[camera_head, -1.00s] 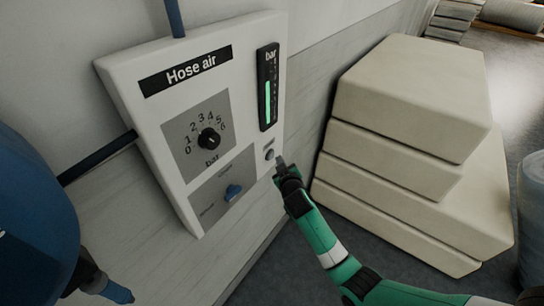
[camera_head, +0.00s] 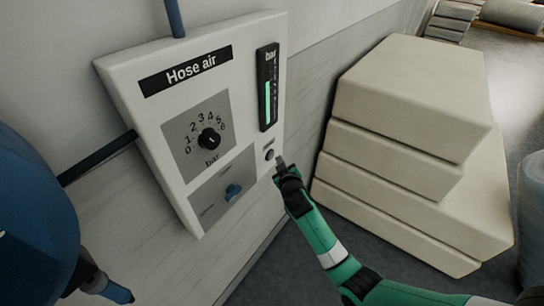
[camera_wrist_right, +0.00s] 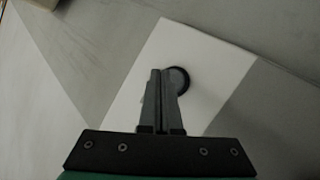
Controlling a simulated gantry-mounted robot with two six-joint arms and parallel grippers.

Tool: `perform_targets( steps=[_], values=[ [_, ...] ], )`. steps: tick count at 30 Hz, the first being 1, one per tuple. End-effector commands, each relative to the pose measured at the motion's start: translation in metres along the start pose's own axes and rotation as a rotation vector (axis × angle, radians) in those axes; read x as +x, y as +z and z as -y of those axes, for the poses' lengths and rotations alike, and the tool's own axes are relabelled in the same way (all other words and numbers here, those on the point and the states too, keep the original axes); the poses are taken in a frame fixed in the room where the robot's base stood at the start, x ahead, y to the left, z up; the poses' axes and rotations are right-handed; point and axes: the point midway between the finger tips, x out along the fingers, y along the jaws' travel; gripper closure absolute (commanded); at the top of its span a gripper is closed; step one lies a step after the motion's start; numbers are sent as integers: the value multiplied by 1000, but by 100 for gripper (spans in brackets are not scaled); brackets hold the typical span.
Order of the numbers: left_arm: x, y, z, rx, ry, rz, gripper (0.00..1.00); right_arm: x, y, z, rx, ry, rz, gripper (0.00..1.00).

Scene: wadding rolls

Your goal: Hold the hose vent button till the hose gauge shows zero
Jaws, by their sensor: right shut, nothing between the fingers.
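The white "Hose air" panel (camera_head: 243,55) is mounted on the wall. Its hose gauge (camera_head: 268,87) is a black strip marked "bar" with a green bar that fills much of its height. The round dark vent button (camera_head: 269,155) is below the gauge; it also shows in the right wrist view (camera_wrist_right: 180,80). My right gripper (camera_head: 280,161) is shut and empty, its tips right beside the button. In the right wrist view the tips (camera_wrist_right: 157,72) overlap the button's left edge. I cannot tell whether they touch or press it. My left gripper is not seen.
The panel also bears a black dial knob (camera_head: 209,139) and a blue knob (camera_head: 233,192). A stack of cream wadding slabs (camera_head: 410,120) stands to the right. A blue rounded tank (camera_head: 35,220) fills the lower left.

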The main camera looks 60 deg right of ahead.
Motion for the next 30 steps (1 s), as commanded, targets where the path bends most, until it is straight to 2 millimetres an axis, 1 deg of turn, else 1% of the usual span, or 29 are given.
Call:
perform_targets(
  steps=[12, 30],
  values=[
    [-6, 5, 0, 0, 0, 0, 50, 6, -3, 5, 0, 0, 0, 100],
    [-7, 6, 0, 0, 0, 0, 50, 8, -6, 6, 0, 0, 0, 100]
  ],
)
